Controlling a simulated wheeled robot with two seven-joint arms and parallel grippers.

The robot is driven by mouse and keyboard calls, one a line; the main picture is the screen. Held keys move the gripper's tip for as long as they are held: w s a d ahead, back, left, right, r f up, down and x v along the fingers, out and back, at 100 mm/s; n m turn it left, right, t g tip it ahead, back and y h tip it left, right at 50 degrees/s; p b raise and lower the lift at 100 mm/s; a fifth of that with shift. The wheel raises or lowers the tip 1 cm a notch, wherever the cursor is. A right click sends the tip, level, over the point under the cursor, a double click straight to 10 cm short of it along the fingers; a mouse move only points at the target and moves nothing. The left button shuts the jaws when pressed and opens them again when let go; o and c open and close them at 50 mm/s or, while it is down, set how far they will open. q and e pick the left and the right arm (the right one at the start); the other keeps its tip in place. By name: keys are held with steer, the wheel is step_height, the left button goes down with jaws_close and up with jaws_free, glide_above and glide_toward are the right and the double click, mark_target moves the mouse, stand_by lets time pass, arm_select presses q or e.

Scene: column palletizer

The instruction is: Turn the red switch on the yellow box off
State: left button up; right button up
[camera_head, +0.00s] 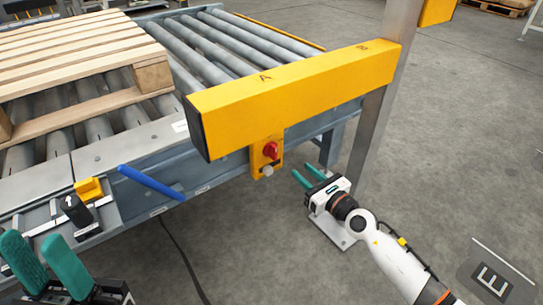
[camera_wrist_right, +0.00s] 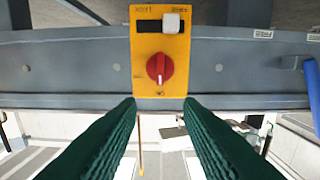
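The red switch (camera_head: 271,150) is a round knob on the small yellow box (camera_head: 256,160), which is fixed to the conveyor's side below the long yellow beam. In the right wrist view the red switch (camera_wrist_right: 160,68) sits centrally on the yellow box (camera_wrist_right: 145,85), with a small white mark on its lower part. My right gripper (camera_head: 303,173) is open and empty, right of the box and apart from it. Its two green fingers (camera_wrist_right: 160,103) point at the switch, one either side of its line. My left gripper (camera_head: 33,242) is open and empty at the lower left.
A white knob (camera_head: 267,171) sits beside the red switch. The yellow beam (camera_head: 290,95) overhangs the box, and a grey post (camera_head: 382,110) stands to the right. A blue bar (camera_head: 150,182) sticks out at the left. A wooden pallet (camera_head: 75,60) lies on the rollers.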

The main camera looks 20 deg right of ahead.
mark_target(276, 148)
steer(key=b+x, duration=0.2)
steer(key=x, duration=0.9)
steer(key=shift+w+a, duration=0.15)
steer(key=shift+w, duration=0.2)
jaws_close()
